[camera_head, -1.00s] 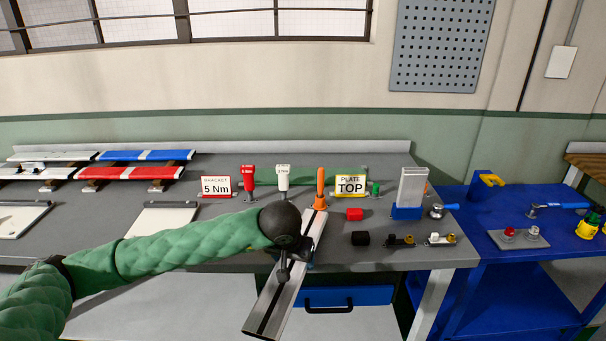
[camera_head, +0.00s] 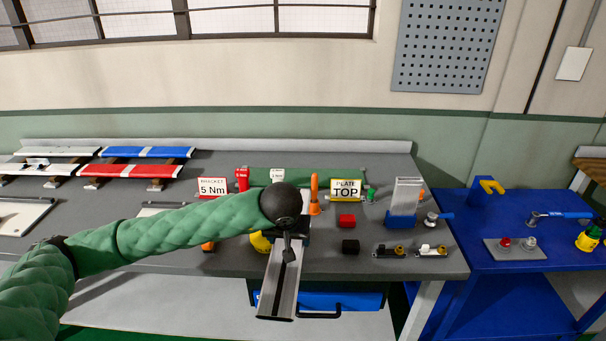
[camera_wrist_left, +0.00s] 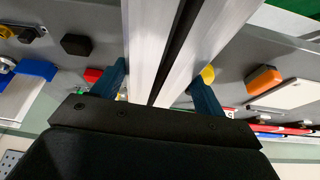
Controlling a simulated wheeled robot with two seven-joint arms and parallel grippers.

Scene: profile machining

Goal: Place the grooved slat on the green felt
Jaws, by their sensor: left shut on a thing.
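The grooved slat (camera_head: 283,285) is a long silver profile with a dark groove down its middle. My left gripper (camera_head: 290,243) is shut on it and holds it over the front edge of the bench, its near end pointing towards me. In the left wrist view, the slat (camera_wrist_left: 152,45) runs between the two blue fingers (camera_wrist_left: 157,90). A flat green strip (camera_head: 318,175), which looks like the green felt, lies at the back of the bench behind the signs, partly hidden by them. My right gripper is not in view.
The grey bench (camera_head: 383,263) carries a "BRACKET 5 Nm" sign (camera_head: 212,188), a "PLATE TOP" sign (camera_head: 345,190), an orange-handled tool (camera_head: 314,193), a red block (camera_head: 347,221) and a black block (camera_head: 351,246). A blue drawer (camera_head: 340,300) is below. A blue table (camera_head: 500,270) stands right.

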